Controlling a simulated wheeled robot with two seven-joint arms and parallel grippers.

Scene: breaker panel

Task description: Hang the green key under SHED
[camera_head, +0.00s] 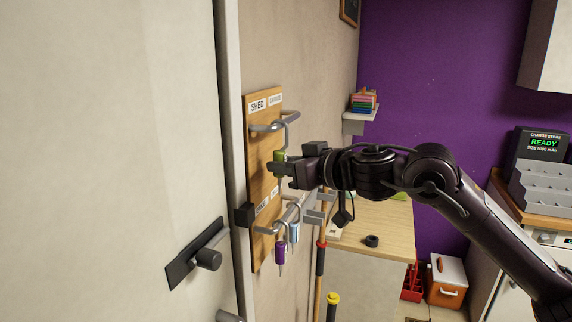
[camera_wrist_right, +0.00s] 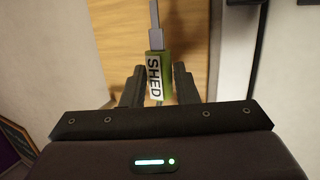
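The wooden key board (camera_head: 263,195) hangs on the wall, with a SHED label (camera_head: 258,105) at its upper left and another label beside it. Grey upper hooks (camera_head: 268,127) stick out below these labels. The green key (camera_head: 280,156) is upright, its grey loop rising beside the upper hooks; I cannot tell if the loop is around a hook. My right gripper (camera_head: 281,169) is at the key's tag. My left gripper is out of view.
Lower hooks hold a purple key (camera_head: 281,253) and a light blue key (camera_head: 294,232). A door (camera_head: 110,160) with a dark handle (camera_head: 207,258) stands close on the left. A wooden table (camera_head: 385,232) stands behind my right arm.

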